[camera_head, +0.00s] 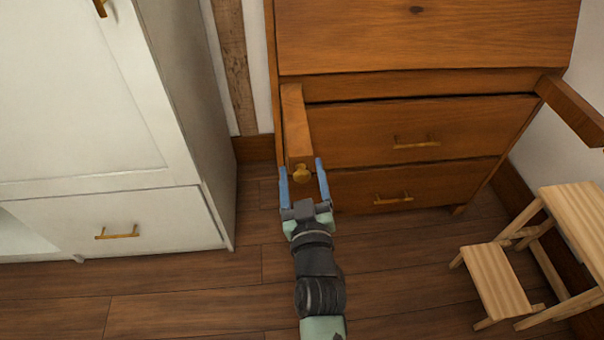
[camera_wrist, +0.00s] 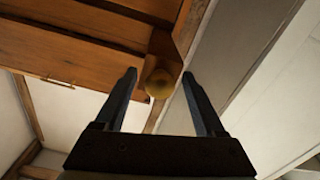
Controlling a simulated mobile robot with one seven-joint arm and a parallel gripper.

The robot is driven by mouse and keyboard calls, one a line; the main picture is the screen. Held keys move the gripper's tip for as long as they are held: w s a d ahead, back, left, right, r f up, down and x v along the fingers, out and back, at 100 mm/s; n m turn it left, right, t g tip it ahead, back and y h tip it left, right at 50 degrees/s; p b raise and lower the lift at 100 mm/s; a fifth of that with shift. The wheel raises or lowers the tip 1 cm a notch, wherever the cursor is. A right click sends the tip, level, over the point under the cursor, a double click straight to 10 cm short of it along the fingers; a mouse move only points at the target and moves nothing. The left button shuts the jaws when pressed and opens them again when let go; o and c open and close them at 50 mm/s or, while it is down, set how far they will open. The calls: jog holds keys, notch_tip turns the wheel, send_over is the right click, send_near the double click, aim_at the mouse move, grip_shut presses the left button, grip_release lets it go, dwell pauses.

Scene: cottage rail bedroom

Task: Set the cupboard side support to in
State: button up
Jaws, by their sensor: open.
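The wooden cupboard (camera_head: 420,35) has a slim side support (camera_head: 297,125) sticking out at its left, with a round brass knob (camera_head: 302,173) on its front end. A second support (camera_head: 573,108) sticks out at the cupboard's right side. My gripper (camera_head: 301,170) is open at the end of the left support, with its blue fingers on either side of the knob. In the wrist view the knob (camera_wrist: 158,83) sits between the fingertips, with gaps visible on both sides. No grip on the knob shows.
Two drawers with brass handles (camera_head: 415,142) lie between the supports, both closed. A white cabinet (camera_head: 120,170) stands close on the left. A small wooden step stool (camera_head: 500,280) stands at the lower right. The wooden floor (camera_head: 190,300) in front is clear.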

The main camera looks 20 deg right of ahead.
grip_shut()
dwell(0.4)
